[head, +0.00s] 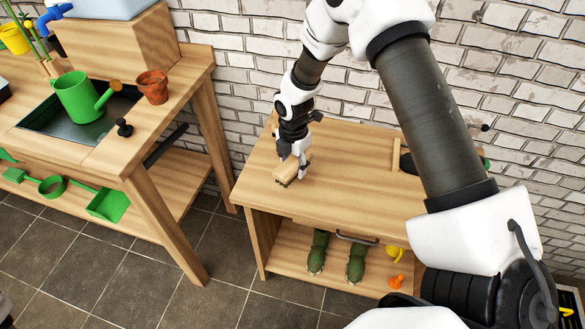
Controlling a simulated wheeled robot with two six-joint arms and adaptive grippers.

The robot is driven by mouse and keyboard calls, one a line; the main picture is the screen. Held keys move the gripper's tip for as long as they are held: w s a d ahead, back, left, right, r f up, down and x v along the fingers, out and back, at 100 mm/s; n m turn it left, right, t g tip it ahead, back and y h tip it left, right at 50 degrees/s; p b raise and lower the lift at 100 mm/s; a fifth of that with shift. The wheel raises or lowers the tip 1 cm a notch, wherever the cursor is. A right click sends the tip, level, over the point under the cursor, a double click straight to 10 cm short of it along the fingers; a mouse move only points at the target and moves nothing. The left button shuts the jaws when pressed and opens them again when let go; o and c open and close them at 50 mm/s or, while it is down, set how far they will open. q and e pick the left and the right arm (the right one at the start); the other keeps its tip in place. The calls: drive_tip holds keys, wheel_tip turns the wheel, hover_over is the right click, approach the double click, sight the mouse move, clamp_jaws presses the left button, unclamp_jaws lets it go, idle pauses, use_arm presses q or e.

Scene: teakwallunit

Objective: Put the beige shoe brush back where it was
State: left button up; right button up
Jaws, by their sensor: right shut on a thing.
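The beige shoe brush (287,172) is at the left part of the wooden cabinet top (350,175), with its dark bristles facing down. My right gripper (292,156) is above it, pointing down, and is shut on the brush. The brush is at or just above the wood; I cannot tell if it touches. The fingers hide part of the brush. My left gripper is not in view.
A potting bench (180,120) with a green watering can (80,97) and a terracotta pot (152,86) stands at left. Green boots (318,252) are on the cabinet's lower shelf. A dark object (407,162) lies at the cabinet top's right, partly behind my arm. The top's middle is clear.

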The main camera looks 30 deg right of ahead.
sight(293, 170)
drive_tip(key=f, duration=0.1)
drive_tip(key=w+f, duration=0.1)
drive_tip(key=f, duration=0.1)
drive_tip(key=shift+w+d+f+p, duration=0.15)
drive_tip(key=shift+d+f+p, duration=0.15)
drive_tip(key=shift+d+f, duration=0.1)
drive_tip(key=shift+f, duration=0.15)
drive_tip(key=o, duration=1.2)
wheel_tip(293, 170, up, 12)
drive_tip(key=shift+r, duration=0.2)
